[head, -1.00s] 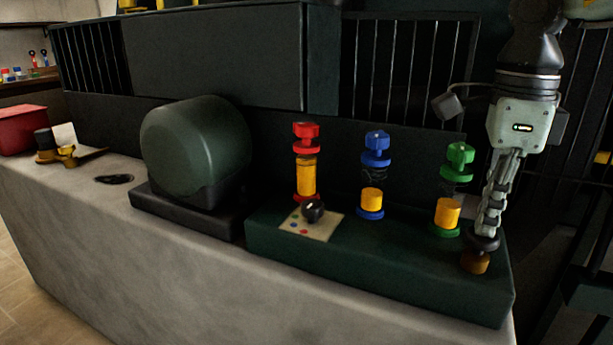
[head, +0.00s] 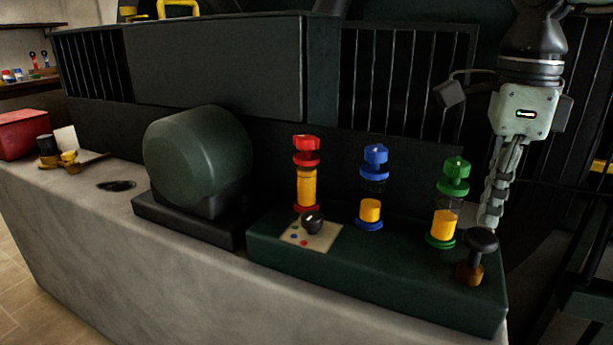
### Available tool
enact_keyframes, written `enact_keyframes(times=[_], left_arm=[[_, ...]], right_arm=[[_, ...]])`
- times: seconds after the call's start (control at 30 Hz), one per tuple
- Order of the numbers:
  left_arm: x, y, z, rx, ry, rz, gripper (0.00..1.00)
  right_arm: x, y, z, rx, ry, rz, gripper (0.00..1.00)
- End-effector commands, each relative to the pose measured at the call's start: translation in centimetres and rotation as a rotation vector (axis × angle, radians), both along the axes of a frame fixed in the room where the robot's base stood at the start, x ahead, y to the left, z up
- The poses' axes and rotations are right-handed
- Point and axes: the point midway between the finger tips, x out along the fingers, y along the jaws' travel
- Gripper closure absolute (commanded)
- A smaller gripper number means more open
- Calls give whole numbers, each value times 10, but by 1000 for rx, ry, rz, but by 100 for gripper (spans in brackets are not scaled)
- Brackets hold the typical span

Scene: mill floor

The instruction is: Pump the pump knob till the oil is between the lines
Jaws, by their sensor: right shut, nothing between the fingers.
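The pump knob (head: 482,241), a black mushroom cap on a short stem over a brass base, stands raised at the right end of the dark green block. My right gripper (head: 490,222) is shut and empty, pointing down just at the cap; I cannot tell whether it touches. Three clear oil glasses stand in a row. The red-capped glass (head: 306,185) is mostly full of yellow oil. The blue-capped glass (head: 370,211) and the green-capped glass (head: 443,224) hold less. The level lines are too small to make out. My left gripper is not in view.
A black selector knob (head: 312,222) sits on a pale plate with coloured dots. The green block (head: 370,265) rests on a grey stone bench (head: 150,250). A rounded dark green housing (head: 198,160) stands left of it. A red box (head: 22,134) is at far left.

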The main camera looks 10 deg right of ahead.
Motion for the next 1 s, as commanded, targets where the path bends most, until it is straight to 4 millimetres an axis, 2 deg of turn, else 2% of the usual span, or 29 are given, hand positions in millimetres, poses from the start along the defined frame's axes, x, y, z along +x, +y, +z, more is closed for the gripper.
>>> enact_keyframes(times=[0.57, 1.0], left_arm=[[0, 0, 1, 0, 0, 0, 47], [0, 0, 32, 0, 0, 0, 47]], right_arm=[[0, 0, 2, 1, -1, 0, 100], [0, 0, 42, 1, -1, 0, 100]])
